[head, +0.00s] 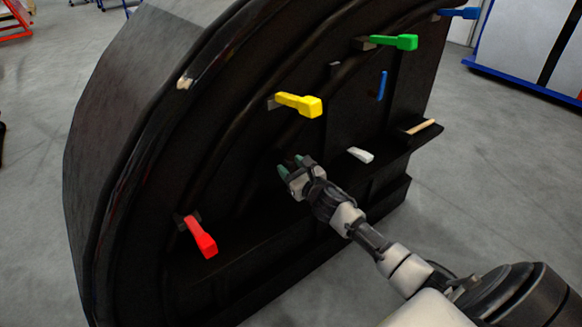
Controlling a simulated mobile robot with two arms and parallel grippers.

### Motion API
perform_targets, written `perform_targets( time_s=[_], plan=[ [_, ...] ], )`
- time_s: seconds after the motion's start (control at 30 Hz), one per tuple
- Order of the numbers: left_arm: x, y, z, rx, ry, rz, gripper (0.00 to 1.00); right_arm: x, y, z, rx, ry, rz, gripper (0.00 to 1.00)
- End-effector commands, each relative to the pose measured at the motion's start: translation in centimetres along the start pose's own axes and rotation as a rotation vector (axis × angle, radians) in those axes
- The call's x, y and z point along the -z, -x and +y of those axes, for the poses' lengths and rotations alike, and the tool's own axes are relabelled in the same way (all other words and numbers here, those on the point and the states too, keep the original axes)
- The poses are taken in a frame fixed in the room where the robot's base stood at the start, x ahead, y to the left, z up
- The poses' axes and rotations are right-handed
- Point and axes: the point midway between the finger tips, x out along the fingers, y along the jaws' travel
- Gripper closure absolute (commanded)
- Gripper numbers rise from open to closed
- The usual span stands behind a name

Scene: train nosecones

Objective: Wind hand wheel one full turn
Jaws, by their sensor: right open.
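I cannot make out a hand wheel in the head view. My right gripper (294,166) is open in front of the inner face of the black curved nosecone structure (235,195). Its fingertips look greenish and point up and left towards the dark panel. I see nothing between the fingers, and I cannot tell whether they touch the surface behind. A small dark, faintly reddish spot by the fingertips is too unclear to name. My left gripper is not in view.
Red (202,238), yellow (300,105), green (397,42) and blue (460,13) levers stick out along the curved rim. A white wedge-like piece (360,155) and a wooden-coloured stick (422,127) lie on ledges at right. Grey floor (480,200) is clear at right.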

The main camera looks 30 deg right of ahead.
Motion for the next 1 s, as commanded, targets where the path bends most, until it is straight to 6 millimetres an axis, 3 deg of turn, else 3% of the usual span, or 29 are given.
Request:
perform_targets(
  time_s=[0.33, 0.67, 1.0],
  plan=[
    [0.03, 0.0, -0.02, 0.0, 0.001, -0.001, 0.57, 0.02, -0.42, 0.05, -0.001, -0.001, 0.0, 0.52],
    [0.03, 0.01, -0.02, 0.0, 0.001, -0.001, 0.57, 0.02, -0.4, 0.04, -0.001, -0.001, 0.0, 1.0],
    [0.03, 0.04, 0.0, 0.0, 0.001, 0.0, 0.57, 0.25, -0.4, 0.1, -0.002, -0.059, 0.004, 1.0]
  ],
)
